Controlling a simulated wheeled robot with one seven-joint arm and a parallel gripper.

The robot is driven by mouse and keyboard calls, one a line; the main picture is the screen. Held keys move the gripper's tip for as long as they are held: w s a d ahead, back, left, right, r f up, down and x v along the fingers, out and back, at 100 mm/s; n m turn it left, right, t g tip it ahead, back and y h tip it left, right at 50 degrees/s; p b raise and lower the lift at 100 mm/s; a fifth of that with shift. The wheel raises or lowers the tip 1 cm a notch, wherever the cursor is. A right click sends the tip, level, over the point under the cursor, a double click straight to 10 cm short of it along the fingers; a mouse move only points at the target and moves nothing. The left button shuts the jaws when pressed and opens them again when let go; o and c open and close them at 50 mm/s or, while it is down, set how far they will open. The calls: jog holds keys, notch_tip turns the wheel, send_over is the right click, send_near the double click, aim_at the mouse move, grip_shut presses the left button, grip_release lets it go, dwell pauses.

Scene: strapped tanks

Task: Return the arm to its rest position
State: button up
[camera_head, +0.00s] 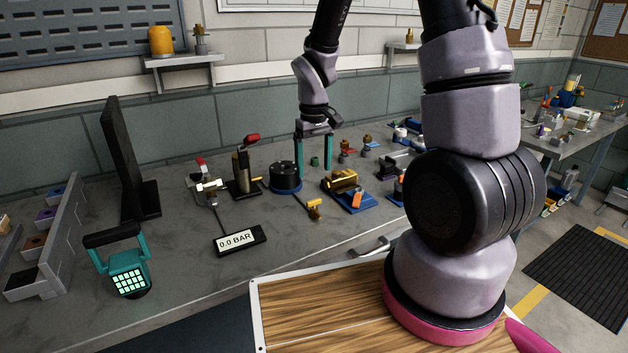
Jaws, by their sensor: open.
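My gripper (314,152) hangs above the grey workbench (190,265), with its two teal fingers pointing down and spread apart. Nothing shows between the fingertips except a small green piece on the bench behind or below them. My arm rises from its pink-ringed base at the right, reaches out of the top of the picture and comes back down to the gripper. A black round part (286,177) on a blue base stands just left of the fingers. A brass cylinder on a blue plate (353,202) lies just right and nearer.
A gauge reading 0.0 BAR (238,240), a red-topped clamp (244,170) and a dark upright panel (128,160) stand left on the bench. A wall shelf (184,62) holds an orange jar (161,41). Small fittings crowd the bench right of the gripper.

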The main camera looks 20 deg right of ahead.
jog(key=shift+r, duration=0.55)
jog(key=s+d+r+m+t+y, duration=0.1)
jog(key=s+d+r+m+t, duration=0.1)
jog(key=r, duration=0.6)
jog(key=s+d+r+m+t, duration=0.1)
jog(key=s+d+r+m, duration=0.15)
jog(key=r, duration=0.55)
jog(key=s+d+r+m+t+y, duration=0.1)
jog(key=s+r+m+t, duration=0.2)
jog(key=s+r, duration=0.7)
jog(key=shift+s+d+r+t, duration=0.15)
jog(key=shift+s+r+t, duration=0.25)
jog(key=shift+t, duration=0.2)
